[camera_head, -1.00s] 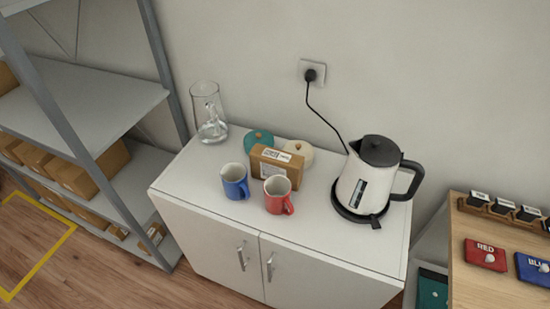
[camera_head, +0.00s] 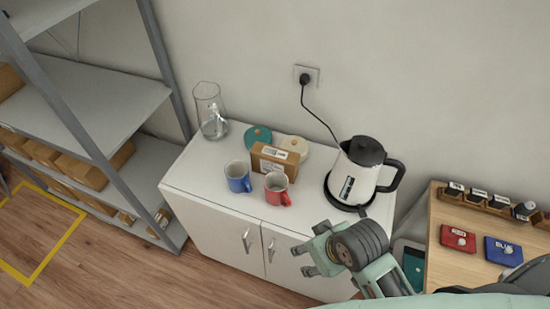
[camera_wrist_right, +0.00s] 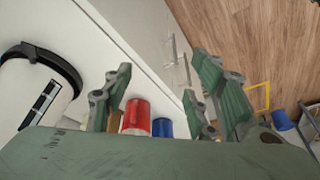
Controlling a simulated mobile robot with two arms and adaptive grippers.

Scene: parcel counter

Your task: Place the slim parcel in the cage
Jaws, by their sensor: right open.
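A small brown cardboard parcel with a white label (camera_head: 275,158) stands upright on the white cabinet, behind the blue mug (camera_head: 238,177) and the red mug (camera_head: 277,188). My right gripper (camera_head: 305,260) is open and empty in front of the cabinet, to the right of and nearer than the parcel. In the right wrist view its open fingers (camera_wrist_right: 160,90) frame the red mug (camera_wrist_right: 137,117) and blue mug (camera_wrist_right: 163,128); a brown sliver, apparently the parcel (camera_wrist_right: 114,121), shows behind one finger. I cannot make out a cage. My left gripper is out of view.
The kettle (camera_head: 357,172) stands right of the parcel, its cord running to the wall. A glass jug (camera_head: 211,112), teal disc (camera_head: 257,136) and cream disc (camera_head: 294,144) are behind. Shelving with boxes (camera_head: 85,172) is left; a wooden counter (camera_head: 452,268) is right.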

